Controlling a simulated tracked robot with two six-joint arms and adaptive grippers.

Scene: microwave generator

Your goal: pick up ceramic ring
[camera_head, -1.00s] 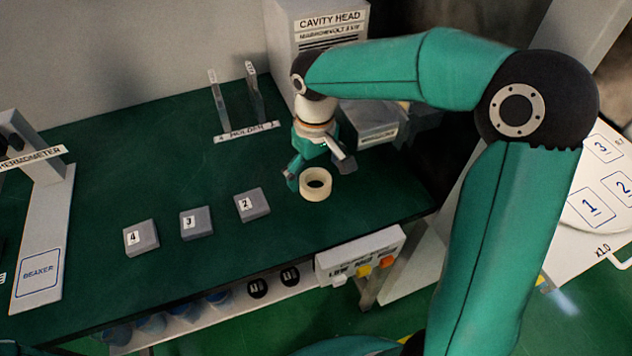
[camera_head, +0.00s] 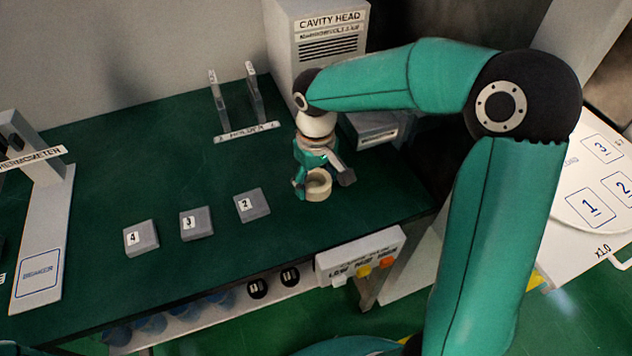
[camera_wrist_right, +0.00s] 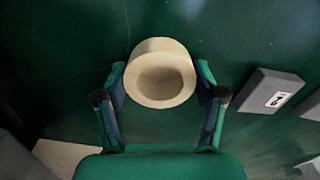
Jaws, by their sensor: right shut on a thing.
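The cream ceramic ring (camera_head: 319,187) is at the right part of the green bench, to the right of the block marked 2. My right gripper (camera_head: 321,182) is over it, with its fingers on either side of the ring. In the right wrist view the ring (camera_wrist_right: 160,78) sits between the two fingertips of the right gripper (camera_wrist_right: 161,88), which are closed on its sides. Whether the ring is clear of the bench or still touching it, I cannot tell. My left gripper is not in view.
Grey blocks marked 2 (camera_head: 251,204), 3 (camera_head: 196,222) and 4 (camera_head: 141,238) lie left of the ring. A button panel (camera_head: 360,257) is at the front edge. The bench's left middle is clear.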

